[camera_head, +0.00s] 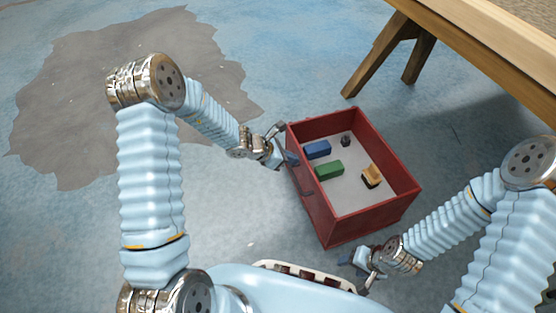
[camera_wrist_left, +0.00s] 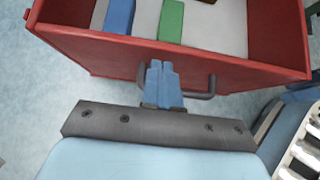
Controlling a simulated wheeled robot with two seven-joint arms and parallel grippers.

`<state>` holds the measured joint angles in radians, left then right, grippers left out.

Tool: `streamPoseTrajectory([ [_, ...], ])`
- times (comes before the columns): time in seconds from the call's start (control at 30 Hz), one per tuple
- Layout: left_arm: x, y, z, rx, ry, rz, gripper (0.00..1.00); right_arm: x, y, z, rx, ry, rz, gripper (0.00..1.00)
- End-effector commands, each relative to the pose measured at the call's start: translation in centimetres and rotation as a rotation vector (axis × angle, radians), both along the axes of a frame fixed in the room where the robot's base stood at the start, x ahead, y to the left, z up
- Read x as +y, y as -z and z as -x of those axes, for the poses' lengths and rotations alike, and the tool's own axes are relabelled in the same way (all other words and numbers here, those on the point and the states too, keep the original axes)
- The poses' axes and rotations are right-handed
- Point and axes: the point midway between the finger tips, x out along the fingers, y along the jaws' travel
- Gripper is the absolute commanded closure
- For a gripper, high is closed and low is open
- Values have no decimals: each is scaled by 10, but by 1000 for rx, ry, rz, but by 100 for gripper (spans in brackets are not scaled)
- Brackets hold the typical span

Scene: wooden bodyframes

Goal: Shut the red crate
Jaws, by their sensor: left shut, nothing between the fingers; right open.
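The red crate (camera_head: 352,216) stands on the floor with its top open and its pale inside bare to view. My left gripper (camera_head: 290,157) is at the crate's left wall, shut and empty. In the left wrist view its blue fingertips (camera_wrist_left: 160,68) are together in front of the wall and cover part of the handle; I cannot tell whether they touch. My right gripper (camera_head: 354,272) is open and empty, low beside the crate's front corner.
Inside the crate lie a blue block (camera_head: 317,150), a green block (camera_head: 329,170), a yellow and black item (camera_head: 371,176) and a small dark item (camera_head: 346,141). A wooden table (camera_head: 470,45) stands at upper right. The floor left of the crate is clear.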

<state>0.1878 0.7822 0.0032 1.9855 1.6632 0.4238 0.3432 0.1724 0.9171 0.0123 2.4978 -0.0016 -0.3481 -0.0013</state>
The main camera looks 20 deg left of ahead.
Motion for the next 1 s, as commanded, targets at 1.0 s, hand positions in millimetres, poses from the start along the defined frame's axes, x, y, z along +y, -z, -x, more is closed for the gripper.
streamPoseTrajectory([
  [1.0, -56, 0, -39, -1, 4, 1, 100, 0, -1, 0, 0, 0, 0, 41],
])
